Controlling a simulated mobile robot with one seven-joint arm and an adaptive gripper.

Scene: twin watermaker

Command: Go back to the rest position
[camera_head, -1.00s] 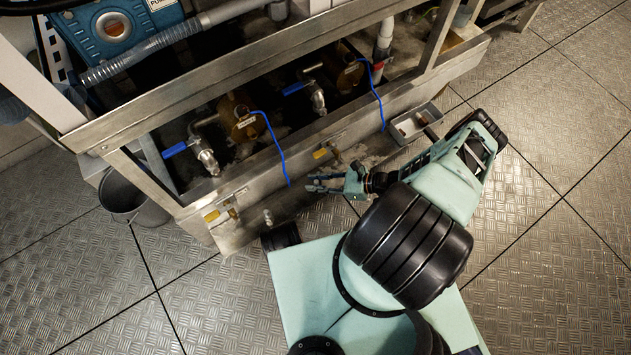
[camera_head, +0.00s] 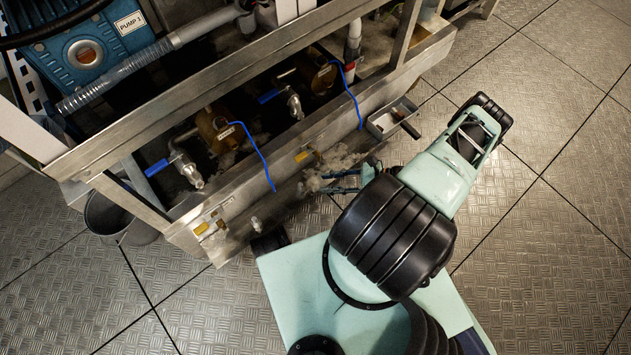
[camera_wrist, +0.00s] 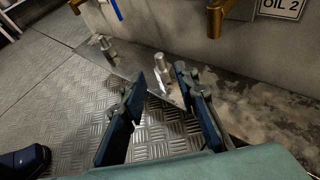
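My gripper (camera_head: 343,182) shows in the head view in front of the low metal frame wall, partly hidden behind my own arm. In the wrist view my gripper (camera_wrist: 160,76) has its two dark blue fingers apart, with nothing between them. Behind the fingers, in the wrist view, are the textured floor and a short metal stub (camera_wrist: 162,68) on the ledge at the foot of the wall. I cannot tell whether a finger touches it.
The metal frame (camera_head: 225,185) holds the blue-handled valves (camera_head: 182,162) and the blue pump (camera_head: 88,55). A grey bucket (camera_head: 110,218) stands at the left. A small metal tray (camera_head: 384,120) is by the frame's right side. Tiled floor (camera_head: 560,200) is clear at the right.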

